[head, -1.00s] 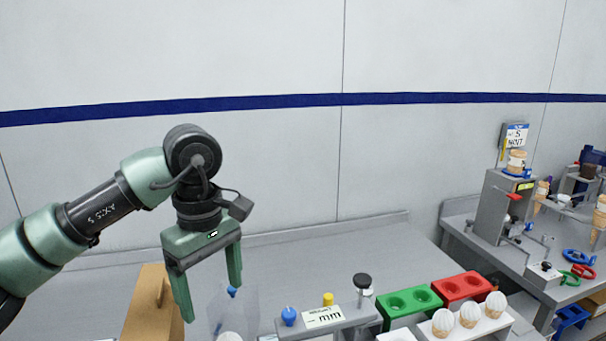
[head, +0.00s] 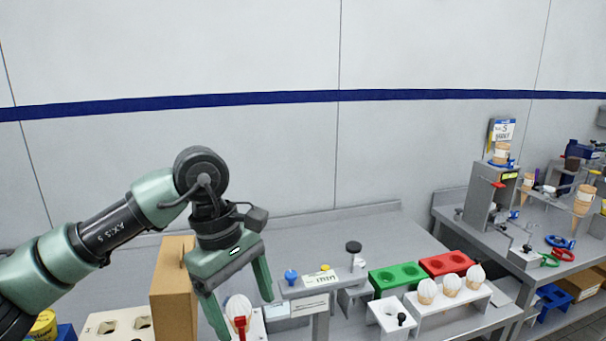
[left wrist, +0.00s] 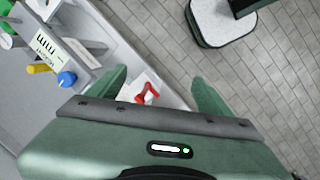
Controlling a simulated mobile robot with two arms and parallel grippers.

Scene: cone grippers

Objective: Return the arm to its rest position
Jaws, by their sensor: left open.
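My left gripper (head: 242,293) comes in from the left in the head view, its two green fingers apart and pointing down. It hangs over the front of the grey bench (head: 330,228). A white cone-like item with a red part (head: 239,312) shows between the fingers in that picture; I cannot tell its distance from them. In the left wrist view the fingers (left wrist: 160,90) are spread, with a red clip-like part (left wrist: 147,93) on a white base seen beyond them. Nothing is visibly held. My right gripper is not in view.
A brown cardboard box (head: 174,295) stands left of the gripper. A stand with a blue knob (head: 291,276) is to its right. Green (head: 397,278) and red (head: 446,263) holders and white-topped cones (head: 451,283) are farther right. A second bench with a dispenser (head: 492,200) is at the right.

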